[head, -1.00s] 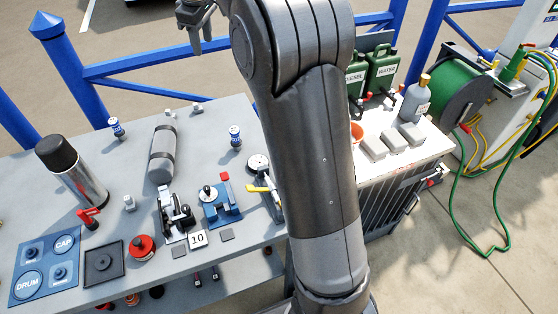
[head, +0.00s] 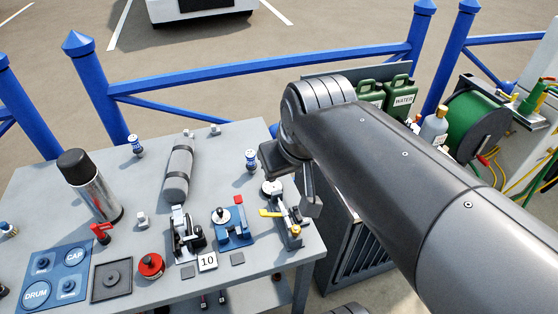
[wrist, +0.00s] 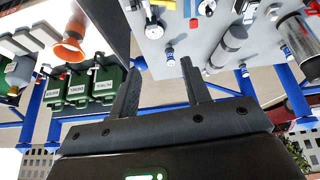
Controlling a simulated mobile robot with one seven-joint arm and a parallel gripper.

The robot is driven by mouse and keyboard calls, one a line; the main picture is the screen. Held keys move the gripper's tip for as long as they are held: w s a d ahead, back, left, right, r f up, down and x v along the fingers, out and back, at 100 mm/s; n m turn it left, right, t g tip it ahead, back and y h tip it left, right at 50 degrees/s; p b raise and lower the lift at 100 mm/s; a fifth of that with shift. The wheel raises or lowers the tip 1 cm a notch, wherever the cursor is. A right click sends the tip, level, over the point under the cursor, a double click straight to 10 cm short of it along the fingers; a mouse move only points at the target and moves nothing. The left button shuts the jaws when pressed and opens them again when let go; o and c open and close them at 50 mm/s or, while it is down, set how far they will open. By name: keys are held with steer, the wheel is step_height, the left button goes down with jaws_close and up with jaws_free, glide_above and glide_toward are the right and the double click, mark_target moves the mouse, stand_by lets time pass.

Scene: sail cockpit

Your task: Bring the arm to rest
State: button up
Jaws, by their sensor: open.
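My gripper (head: 304,188) hangs at the end of my arm in the head view, beside the right end of the grey table (head: 130,195). In the wrist view my gripper (wrist: 160,78) shows two dark fingers spread apart with nothing between them. The fingers are clear of the table items. My arm reaches across the right half of the head view and hides part of the white-topped cabinet behind it.
The table holds a steel flask (head: 90,187), a grey roll (head: 177,174), a red round part (head: 151,266) and clamp-like fittings. A yellow-handled fitting (head: 287,222) stands nearest my gripper. Green cans (head: 399,96), a hose reel (head: 478,124) and blue rails (head: 250,72) lie beyond.

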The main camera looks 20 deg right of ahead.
steer(key=shift+m, duration=0.5)
steer(key=s+f, duration=0.3)
steer(key=shift+s+d, duration=0.1)
steer(key=shift+o, duration=0.5)
steer(key=shift+r, duration=0.1)
stand_by(0.7)
